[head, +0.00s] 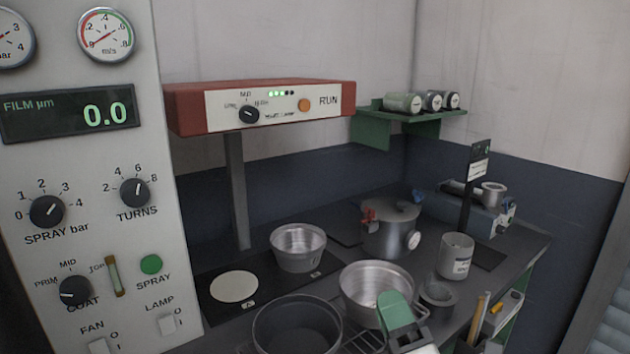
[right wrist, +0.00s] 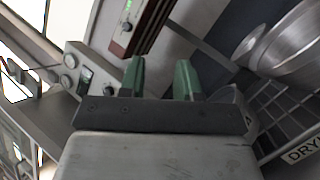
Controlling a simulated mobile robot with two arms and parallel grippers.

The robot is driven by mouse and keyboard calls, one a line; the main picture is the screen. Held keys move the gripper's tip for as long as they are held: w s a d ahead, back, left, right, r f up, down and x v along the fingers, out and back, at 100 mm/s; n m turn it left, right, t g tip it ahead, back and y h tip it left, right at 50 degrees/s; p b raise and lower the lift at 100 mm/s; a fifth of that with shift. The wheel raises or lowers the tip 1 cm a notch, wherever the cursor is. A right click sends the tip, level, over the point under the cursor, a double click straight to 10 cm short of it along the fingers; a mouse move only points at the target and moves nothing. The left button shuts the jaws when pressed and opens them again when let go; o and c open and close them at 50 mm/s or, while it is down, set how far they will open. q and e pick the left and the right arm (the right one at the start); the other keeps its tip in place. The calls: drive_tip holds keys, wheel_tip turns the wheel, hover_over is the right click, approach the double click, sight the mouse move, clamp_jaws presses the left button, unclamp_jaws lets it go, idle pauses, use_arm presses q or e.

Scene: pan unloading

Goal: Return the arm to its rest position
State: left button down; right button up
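My right gripper (head: 396,312) shows at the bottom of the head view, with a green finger in front of the silver pan (head: 372,288) on the wire rack (head: 362,343). In the right wrist view my right gripper's two green fingers (right wrist: 162,78) stand apart with nothing between them. A metal pan (right wrist: 298,48) is at the upper right of that view, apart from the fingers. A dark pan (head: 297,328) sits left of the silver one. Another silver pan (head: 298,247) stands on a dark mat under the red lamp unit. My left gripper is not in view.
A control panel (head: 100,240) rises at the left. The red lamp unit (head: 262,104) hangs over the bench on a post. A lidded pot (head: 390,232), a grey cup (head: 455,256) and a dark sign post (head: 468,200) stand to the right. Jars (head: 403,103) sit on a green shelf.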

drive_tip(key=s+d+f+m+g+h, duration=0.3)
drive_tip(key=d+f+m+g+h, duration=0.1)
drive_tip(key=f+m, duration=0.45)
drive_tip(key=s+d+f+m+g+h, duration=0.2)
drive_tip(key=d+f+m+g+h, duration=0.25)
drive_tip(key=f+m, duration=0.35)
drive_tip(key=s+d+f+m+g, duration=0.1)
drive_tip(key=s+f+m+g, duration=0.2)
drive_tip(key=s+f+g, duration=0.45)
drive_tip(key=s+f+m+g, duration=0.3)
drive_tip(key=s+f+m, duration=0.15)
drive_tip(key=s, duration=0.55)
wheel_tip(320, 180, down, 25)
drive_tip(key=n+g, duration=0.1)
drive_tip(key=s+d+f+g, duration=0.1)
drive_tip(key=s+d+f, duration=0.2)
drive_tip(key=s+f, duration=1.3)
drive_tip(key=shift+f+y, duration=0.35)
drive_tip(key=shift+f, duration=0.3)
